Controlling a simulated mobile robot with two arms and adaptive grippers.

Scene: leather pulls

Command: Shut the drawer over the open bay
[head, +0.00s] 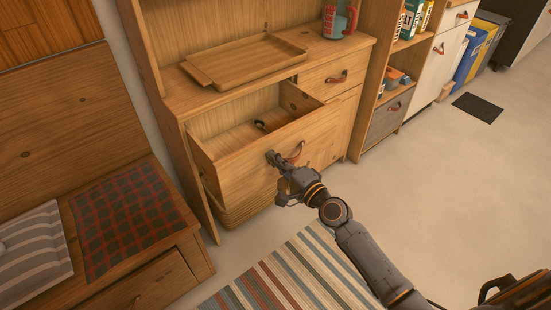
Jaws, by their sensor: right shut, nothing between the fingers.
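The wooden drawer (240,170) stands pulled out from the cabinet, its inside showing, with a small dark object (261,125) in it. A brown leather pull (297,152) hangs on its front. Below the drawer is the open bay, mostly hidden by the drawer front, with what looks like a woven basket (238,214) in it. My right gripper (272,157) is shut and empty at the drawer's front face, just left of the pull. I cannot tell whether its fingertips touch the wood. My left gripper is not in view.
A smaller closed drawer (335,76) is to the right. A bench with a plaid cloth (128,218) is at left.

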